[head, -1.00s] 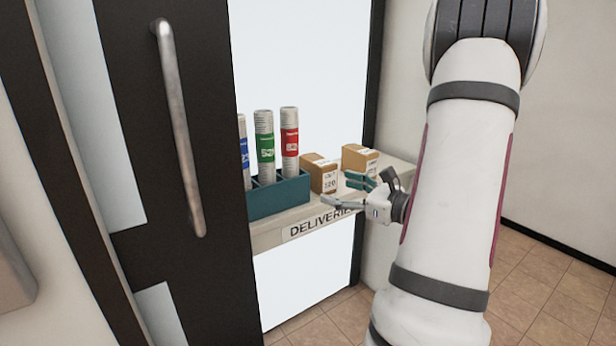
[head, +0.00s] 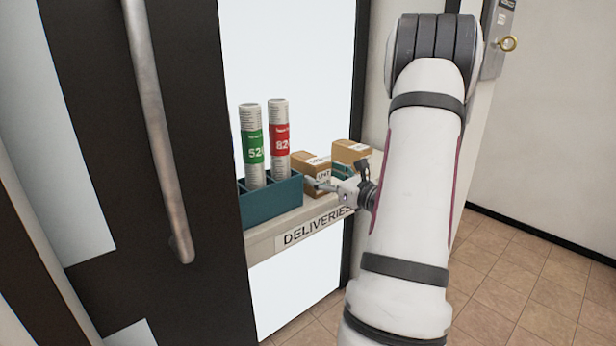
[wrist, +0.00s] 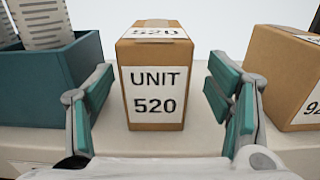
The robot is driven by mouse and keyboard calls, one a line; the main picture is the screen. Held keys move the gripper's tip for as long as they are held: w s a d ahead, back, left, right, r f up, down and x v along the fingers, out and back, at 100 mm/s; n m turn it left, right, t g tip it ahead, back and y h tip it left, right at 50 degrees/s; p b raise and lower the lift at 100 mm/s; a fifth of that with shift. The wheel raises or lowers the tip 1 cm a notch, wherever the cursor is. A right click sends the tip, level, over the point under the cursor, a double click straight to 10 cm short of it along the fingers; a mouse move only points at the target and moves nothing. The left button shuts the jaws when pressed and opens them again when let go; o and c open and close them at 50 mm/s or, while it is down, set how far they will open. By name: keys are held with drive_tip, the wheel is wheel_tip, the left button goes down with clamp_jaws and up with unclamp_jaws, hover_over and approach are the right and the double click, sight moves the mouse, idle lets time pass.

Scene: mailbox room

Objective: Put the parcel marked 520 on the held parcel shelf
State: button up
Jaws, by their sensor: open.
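The parcel marked 520 (wrist: 155,85) is a brown cardboard box with a white "UNIT 520" label. It stands upright on the deliveries shelf and also shows in the head view (head: 310,172), partly behind my gripper. My gripper (wrist: 160,105) is open, one teal-padded finger on each side of the parcel in the wrist view, with gaps left and right. It also shows in the head view (head: 335,185), in front of the box. The held parcel shelf is not identifiable in these frames.
A second brown parcel (wrist: 285,75) stands close on the right. A teal holder (head: 270,203) with rolled tubes, green-labelled (head: 252,145) and red-labelled (head: 280,138), stands on the left. The deliveries shelf (head: 266,238) has a front label. A dark door with a handle (head: 160,140) is at the left.

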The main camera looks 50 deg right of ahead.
drive_tip(key=shift+f+b+x, duration=0.15)
drive_tip(key=shift+b+x, duration=0.25)
drive_tip(key=shift+x, duration=1.15)
drive_tip(key=shift+f+b+x, duration=0.1)
drive_tip(key=shift+b+x, duration=0.25)
drive_tip(key=shift+x, duration=1.2)
drive_tip(key=shift+a, duration=0.2)
drive_tip(key=c, duration=1.7)
drive_tip(key=shift+r, duration=0.1)
clamp_jaws()
drive_tip(key=shift+r, duration=0.15)
